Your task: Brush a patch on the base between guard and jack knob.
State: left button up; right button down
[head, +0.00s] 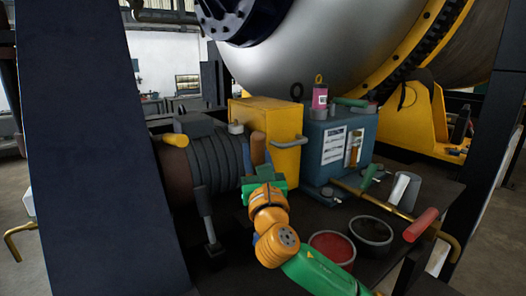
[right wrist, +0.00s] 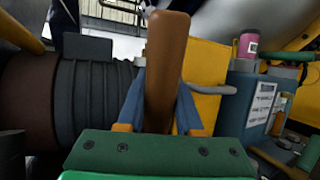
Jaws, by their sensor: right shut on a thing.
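My right gripper (head: 257,162) is shut on a brown handle (head: 258,148), likely the brush's. The right wrist view shows this handle (right wrist: 165,70) upright between the two blue fingers (right wrist: 160,100); its lower end and any bristles are hidden. A yellow box-shaped cover (head: 285,122), possibly the guard, stands just behind the gripper. Beside it is a ribbed dark cylinder (head: 208,155). The dark base (head: 295,205) shows below and right of the gripper. A dark upright lever (head: 205,215) stands at its left; I cannot tell which part is the jack knob. My left gripper is not in view.
A blue box (head: 335,148) with labels stands right of the yellow cover, a pink bottle (head: 320,97) on top. A red-filled round tin (head: 332,246) and a dark round tin (head: 371,231) sit near my arm. A red-handled tool (head: 421,224) lies at right. A dark post (head: 95,150) blocks the left.

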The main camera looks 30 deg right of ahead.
jog(key=d, duration=0.4)
jog(key=shift+w, duration=0.3)
dwell(0.8)
notch_tip(320, 180, up, 6)
dwell(0.5)
jog(key=shift+a, duration=0.1)
notch_tip(320, 180, up, 3)
dwell(1.6)
